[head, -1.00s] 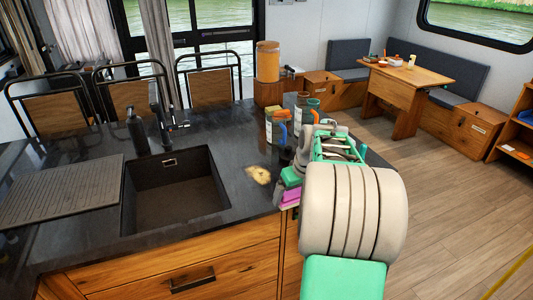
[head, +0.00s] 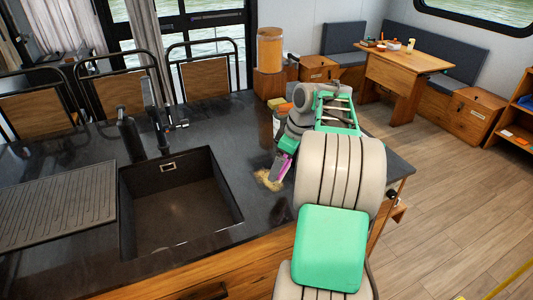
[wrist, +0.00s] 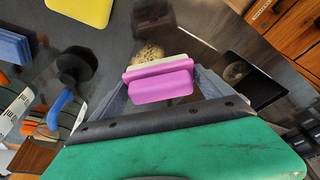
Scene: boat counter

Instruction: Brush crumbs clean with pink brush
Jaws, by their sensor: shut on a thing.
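The pink brush (head: 285,167) is in my gripper (head: 281,163), just above the dark counter beside the sink. In the wrist view my gripper (wrist: 162,88) is shut on the brush (wrist: 160,84), whose pink handle lies across between the fingers with a pale bristle strip on its far side. A patch of tan crumbs (head: 268,180) lies on the counter right by the brush. The crumbs also show in the wrist view (wrist: 148,54), just beyond the bristles and partly hidden by them. I cannot tell whether the bristles touch them.
The sink (head: 180,200) opens to the left of the crumbs, with a black tap (head: 158,118) behind it. A yellow block (wrist: 80,10) and a dark round container with a blue handle (wrist: 75,66) are nearby. Bare counter lies between sink and crumbs.

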